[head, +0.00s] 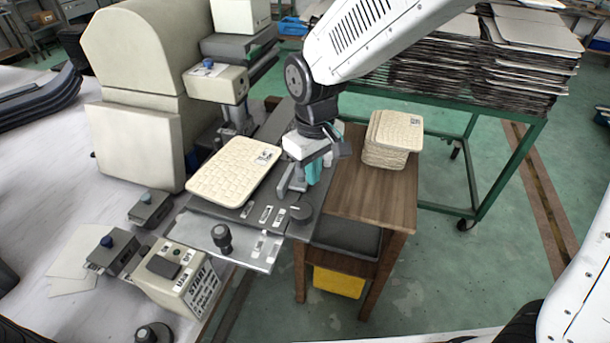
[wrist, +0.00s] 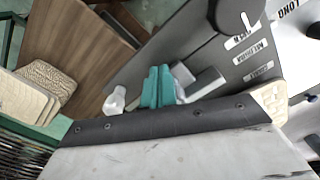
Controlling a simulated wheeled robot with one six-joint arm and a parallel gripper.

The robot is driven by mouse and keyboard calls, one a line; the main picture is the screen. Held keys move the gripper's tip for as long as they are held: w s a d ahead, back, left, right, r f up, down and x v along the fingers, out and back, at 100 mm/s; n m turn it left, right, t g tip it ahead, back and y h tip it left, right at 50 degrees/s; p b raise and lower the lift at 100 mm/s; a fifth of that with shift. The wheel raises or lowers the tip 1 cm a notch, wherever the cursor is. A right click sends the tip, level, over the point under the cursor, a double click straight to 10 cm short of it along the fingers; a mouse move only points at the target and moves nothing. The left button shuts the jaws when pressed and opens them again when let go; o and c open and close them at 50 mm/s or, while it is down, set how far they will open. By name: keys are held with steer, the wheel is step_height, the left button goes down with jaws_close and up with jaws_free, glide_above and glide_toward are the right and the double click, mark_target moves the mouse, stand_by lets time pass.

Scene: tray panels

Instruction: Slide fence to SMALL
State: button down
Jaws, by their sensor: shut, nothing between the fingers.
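My gripper (head: 314,172) is shut and empty, low over the right part of the machine bed; its teal fingers also show in the wrist view (wrist: 158,86). The fence, a grey block (head: 291,181), stands just left of the fingers in the head view. In the wrist view the fence (wrist: 205,83) is close on the right of the fingers; I cannot tell whether they touch. Several white size labels (head: 266,214) lie on the bed in front of the fence; they also show in the wrist view (wrist: 248,52). Their text is too small to read surely.
A beige woven panel (head: 234,172) lies on the bed left of the fence. A black round knob (head: 301,212) stands near the labels. A stack of panels (head: 393,137) sits on the wooden table (head: 370,195) at right. A START box (head: 180,277) is front left.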

mark_target(291, 170)
steer(key=shift+w+a, duration=0.25)
steer(key=shift+a, duration=0.5)
steer(key=shift+w+a, duration=0.3)
steer(key=shift+a, duration=0.4)
steer(key=shift+w+a, duration=0.25)
steer(key=shift+a, duration=0.65)
steer(key=shift+s+d, duration=0.15)
steer(key=shift+d, duration=0.4)
step_height(291, 170, up, 7)
